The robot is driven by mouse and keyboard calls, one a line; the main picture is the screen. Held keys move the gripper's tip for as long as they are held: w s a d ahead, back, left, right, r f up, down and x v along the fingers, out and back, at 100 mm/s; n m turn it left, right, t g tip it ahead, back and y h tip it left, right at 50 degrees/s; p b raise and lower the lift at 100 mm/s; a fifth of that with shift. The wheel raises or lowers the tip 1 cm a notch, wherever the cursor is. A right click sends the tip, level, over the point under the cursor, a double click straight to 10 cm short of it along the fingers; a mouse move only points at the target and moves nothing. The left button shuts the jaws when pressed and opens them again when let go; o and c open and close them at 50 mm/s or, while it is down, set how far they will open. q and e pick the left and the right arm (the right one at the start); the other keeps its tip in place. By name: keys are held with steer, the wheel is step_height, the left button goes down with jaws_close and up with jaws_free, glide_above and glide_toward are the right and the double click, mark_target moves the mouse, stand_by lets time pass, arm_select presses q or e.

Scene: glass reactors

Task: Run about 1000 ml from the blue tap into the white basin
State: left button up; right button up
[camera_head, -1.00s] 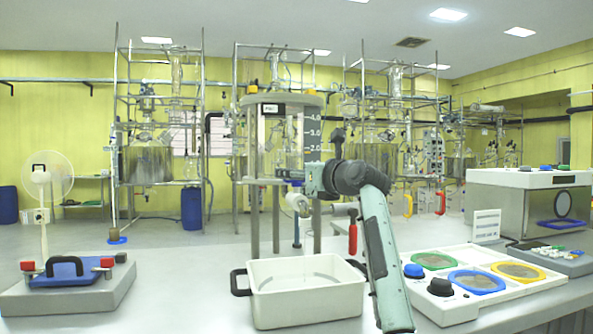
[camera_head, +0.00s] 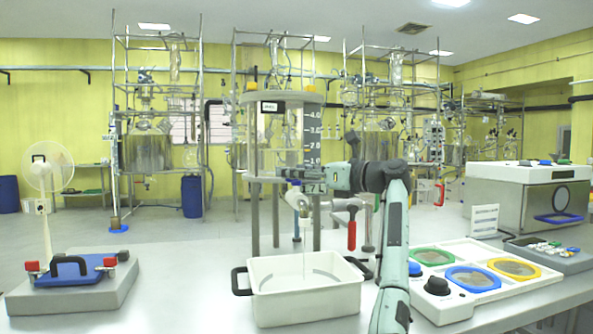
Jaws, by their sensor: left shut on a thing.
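The white basin (camera_head: 305,304) with dark handles stands on the table below the glass vessel's outlet. The clear vessel (camera_head: 285,130) sits in a grey stand and bears a scale with marks from 4.0 down. My left gripper (camera_head: 298,175) is at the outlet under the vessel, shut on what appears to be the blue tap's handle, which it mostly hides. The metal outlet (camera_head: 301,203) hangs above the basin. A thin pale line runs down from the outlet into the basin, like a stream. The liquid level is too unclear to read. My right gripper is not in view.
A red-handled valve (camera_head: 351,235) hangs right of the outlet. A white panel (camera_head: 480,283) with green, blue and yellow rings lies right of the basin. A grey block with a blue clamp (camera_head: 69,271) lies left. Bare table lies between block and basin.

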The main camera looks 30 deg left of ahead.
arm_select(q)
steer(key=shift+f, duration=0.1)
steer(key=o, duration=1.2)
steer(key=d, duration=1.2)
steer(key=shift+s, duration=0.25)
